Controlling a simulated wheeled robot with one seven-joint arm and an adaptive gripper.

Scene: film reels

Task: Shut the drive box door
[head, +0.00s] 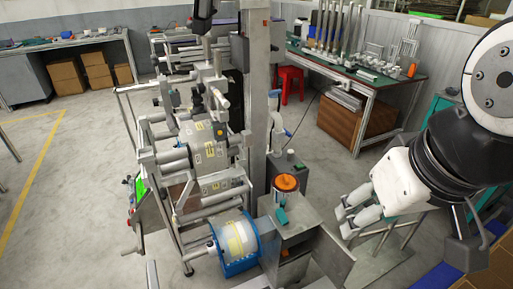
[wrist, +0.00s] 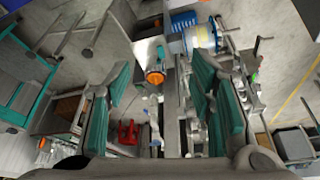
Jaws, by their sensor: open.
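The drive box (head: 287,238) is a grey metal cabinet at the lower middle of the head view, with an orange round part (head: 287,183) above it. Its door (head: 335,258) stands open, swung out to the right, leaving a dark opening at the front. My gripper (head: 343,221) is open and empty, above and to the right of the door, apart from it. In the wrist view my gripper's teal-padded fingers (wrist: 160,75) are spread wide, with the orange part (wrist: 155,77) showing between them. I cannot make out the door clearly in the wrist view.
A reel machine (head: 205,150) with rollers and a blue-rimmed reel (head: 236,240) stands left of the box. A grey column (head: 256,90) rises behind it. A workbench (head: 350,68) and red stool (head: 290,82) are at the back. Open floor (head: 70,200) lies at left.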

